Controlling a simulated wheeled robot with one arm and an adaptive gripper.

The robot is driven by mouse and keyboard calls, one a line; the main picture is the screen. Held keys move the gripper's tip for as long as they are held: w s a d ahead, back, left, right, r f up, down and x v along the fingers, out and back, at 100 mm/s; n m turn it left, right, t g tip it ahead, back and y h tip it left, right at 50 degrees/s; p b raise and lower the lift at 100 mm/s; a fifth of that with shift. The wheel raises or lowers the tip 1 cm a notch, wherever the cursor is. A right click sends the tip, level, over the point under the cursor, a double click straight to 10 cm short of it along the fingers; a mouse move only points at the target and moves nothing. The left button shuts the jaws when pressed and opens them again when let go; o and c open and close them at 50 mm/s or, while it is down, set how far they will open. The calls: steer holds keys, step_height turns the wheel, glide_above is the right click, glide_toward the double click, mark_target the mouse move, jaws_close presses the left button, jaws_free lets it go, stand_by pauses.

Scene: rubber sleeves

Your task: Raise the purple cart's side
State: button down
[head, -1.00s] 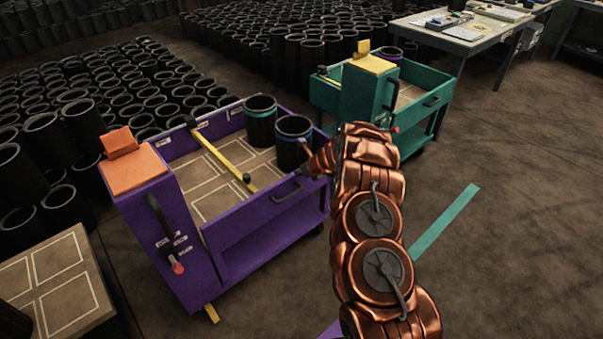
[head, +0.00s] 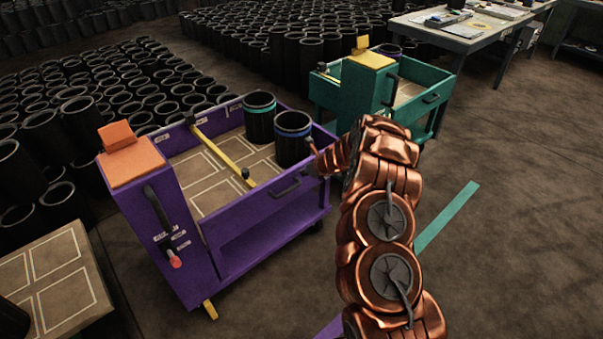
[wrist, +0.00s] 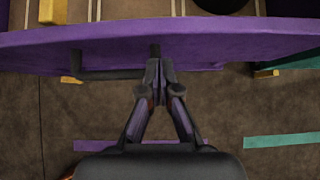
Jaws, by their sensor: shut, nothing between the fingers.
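The purple cart (head: 270,245) stands left of centre in the head view. Its near side (head: 255,210), a purple panel with a black bar handle (head: 286,187), runs along the near edge; I cannot tell exactly how high it stands. In the wrist view the purple side (wrist: 220,38) crosses the top and the dark handle (wrist: 110,74) lies just below it. My gripper (wrist: 157,66) is shut and empty at the right end of the handle, close to the panel; whether it touches is unclear. My arm partly hides it in the head view.
Two black sleeves (head: 260,120) (head: 293,142) and a yellow bar (head: 225,154) are in the cart. A lever with a red knob (head: 175,262) is on its column. A teal cart (head: 360,95) stands behind my arm. Many black sleeves fill the left. Floor at right is clear.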

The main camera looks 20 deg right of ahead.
step_height(320, 180, up, 9)
steer(key=s, duration=0.2)
steer(key=s+a+r+n+g+y+p, duration=0.1)
steer(key=s+a+r+n+g+y, duration=0.1)
steer(key=s+a+r+n, duration=0.8)
steer(key=s+a+r+n+g+p, duration=0.1)
steer(key=s+a+r+n+g, duration=0.2)
steer(key=s+a+r+n, duration=0.6)
steer(key=s+d+r+n+g+h+p, duration=0.1)
steer(key=s+n, duration=0.2)
steer(key=s, duration=0.6)
steer(key=s+r+n+g, duration=0.1)
steer(key=s+r+n, duration=0.1)
steer(key=s, duration=0.8)
steer(key=s+d+n+g+h, duration=0.1)
steer(key=s+d+n+h, duration=0.1)
steer(key=s, duration=0.7)
steer(key=s+d+n+g+h+p, duration=0.1)
steer(key=s+d+n+h, duration=0.1)
steer(key=s+d+n, duration=0.3)
steer(key=s+d+r, duration=0.1)
steer(key=s, duration=0.3)
steer(key=shift+s+d+g+h, duration=0.25)
steer(key=shift+s+g+h, duration=0.05)
steer(key=shift+s+g, duration=0.1)
